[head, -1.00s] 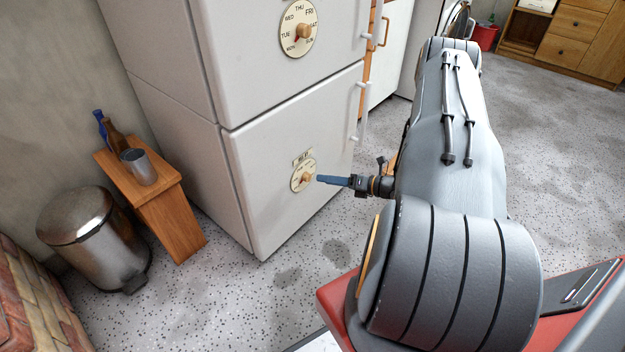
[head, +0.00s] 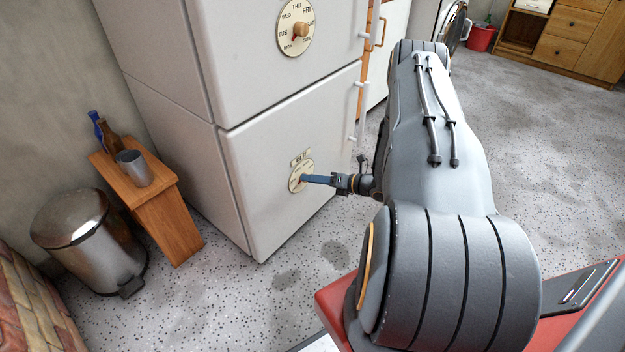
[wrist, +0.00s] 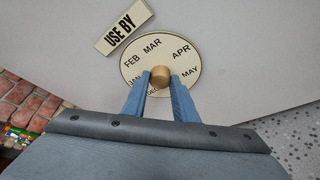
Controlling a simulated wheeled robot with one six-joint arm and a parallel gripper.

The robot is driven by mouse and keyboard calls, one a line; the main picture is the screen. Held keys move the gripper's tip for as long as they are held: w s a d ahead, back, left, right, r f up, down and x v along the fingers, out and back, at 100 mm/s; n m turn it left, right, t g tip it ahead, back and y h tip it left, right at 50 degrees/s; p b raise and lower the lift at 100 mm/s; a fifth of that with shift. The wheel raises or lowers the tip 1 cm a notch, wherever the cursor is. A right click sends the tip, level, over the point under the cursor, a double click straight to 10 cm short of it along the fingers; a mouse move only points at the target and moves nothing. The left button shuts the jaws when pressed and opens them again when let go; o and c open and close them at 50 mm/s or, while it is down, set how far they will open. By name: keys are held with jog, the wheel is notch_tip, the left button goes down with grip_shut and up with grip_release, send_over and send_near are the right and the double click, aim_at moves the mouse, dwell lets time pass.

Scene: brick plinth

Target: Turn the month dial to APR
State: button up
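The month dial (head: 295,184) is a round cream disc low on the white fridge door. In the wrist view the dial (wrist: 130,59) shows FEB, MAR, APR and MAY; JAN and DEC are partly covered by the fingers. Its round wooden knob (wrist: 160,73) is at the centre. I cannot make out where its pointer is set. My gripper (wrist: 161,76) has its two blue fingers apart, one on each side of the knob; I cannot tell whether they touch it. In the head view my gripper (head: 304,179) reaches the dial from the right and hides its knob.
A USE BY plate (wrist: 122,27) sits above the dial. A weekday dial (head: 296,28) is on the upper door. A wooden stool (head: 160,205) with a metal cup (head: 135,168) and bottles, and a pedal bin (head: 88,240), stand at left. Floor before the fridge is clear.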

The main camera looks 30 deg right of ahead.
dwell(0.3)
jog(key=m, duration=0.1)
jog(key=m+y+b, duration=0.1)
jog(key=m+b, duration=0.1)
jog(key=shift+d+f+m+t+y, duration=0.15)
jog(key=shift+f+m+t+y, duration=0.15)
jog(key=shift+m+y, duration=0.1)
jog(key=n+t+h, duration=0.2)
jog(key=n, duration=1)
jog(key=a+n+t+h, duration=0.1)
jog(key=n+t+h, duration=0.2)
jog(key=n, duration=0.8)
jog(key=n+t+h+b, duration=0.1)
jog(key=n+t+h, duration=0.1)
jog(key=n, duration=1)
jog(key=shift+s+a+f+n+t+h, duration=0.3)
jog(key=shift+f+t+h, duration=0.1)
jog(key=shift+t, duration=0.3)
jog(key=m+h+p, duration=0.1)
jog(key=m, duration=0.2)
jog(key=m+g+h+p, duration=0.1)
jog(key=m, duration=0.2)
jog(key=shift+r, duration=0.1)
jog(key=shift+a, duration=0.1)
